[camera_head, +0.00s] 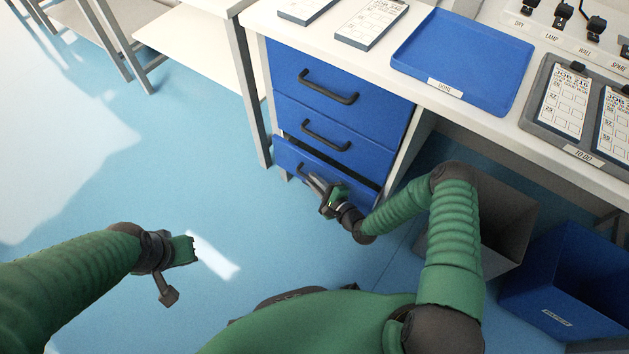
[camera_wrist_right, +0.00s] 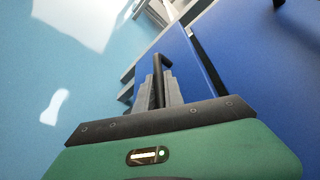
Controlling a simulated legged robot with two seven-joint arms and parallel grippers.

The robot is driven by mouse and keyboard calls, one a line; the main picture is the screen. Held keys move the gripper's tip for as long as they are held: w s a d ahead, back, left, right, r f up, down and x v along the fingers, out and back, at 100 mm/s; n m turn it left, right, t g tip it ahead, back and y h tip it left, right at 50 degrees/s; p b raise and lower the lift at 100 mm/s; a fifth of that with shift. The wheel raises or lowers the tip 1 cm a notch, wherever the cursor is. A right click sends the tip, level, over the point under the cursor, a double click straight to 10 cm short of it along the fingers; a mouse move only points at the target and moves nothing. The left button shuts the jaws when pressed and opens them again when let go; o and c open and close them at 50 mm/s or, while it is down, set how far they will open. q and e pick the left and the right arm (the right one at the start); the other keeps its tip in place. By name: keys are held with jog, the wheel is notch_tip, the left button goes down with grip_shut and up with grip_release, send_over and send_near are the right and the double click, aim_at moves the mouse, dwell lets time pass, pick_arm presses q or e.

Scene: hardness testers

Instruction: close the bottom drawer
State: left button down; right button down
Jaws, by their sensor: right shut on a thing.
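The bottom drawer (camera_head: 310,165) is blue and stands partly open below two shut blue drawers, with a dark gap above its front. My right gripper (camera_head: 316,183) is at its front, shut on the dark bar handle. In the right wrist view the two grey fingers of my right gripper (camera_wrist_right: 159,90) close around the handle (camera_wrist_right: 165,62), beside the blue drawer front (camera_wrist_right: 182,62). Part of the handle is hidden by the fingers. My left gripper (camera_head: 178,270) is over the open floor at the lower left, away from the drawers; its jaw gap is not clear.
The worktop above holds a blue tray (camera_head: 464,58) and a grey card holder (camera_head: 548,130). A grey bin (camera_head: 505,225) and a blue bin (camera_head: 565,285) stand right of my right arm. The blue floor (camera_head: 190,180) left of the drawers is clear.

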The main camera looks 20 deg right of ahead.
aim_at(321, 175)
jog(key=shift+f, duration=0.15)
jog(key=w+d+b, duration=0.1)
jog(key=w+d, duration=0.1)
jog(key=shift+d+f+b, duration=0.1)
jog(key=shift+d+b, duration=0.25)
jog(key=shift+d, duration=0.05)
jog(key=shift+w+d, duration=0.15)
jog(key=shift+d, duration=0.05)
jog(key=shift+r, duration=0.2)
jog(key=c, duration=1.7)
grip_release()
jog(key=shift+d, duration=0.1)
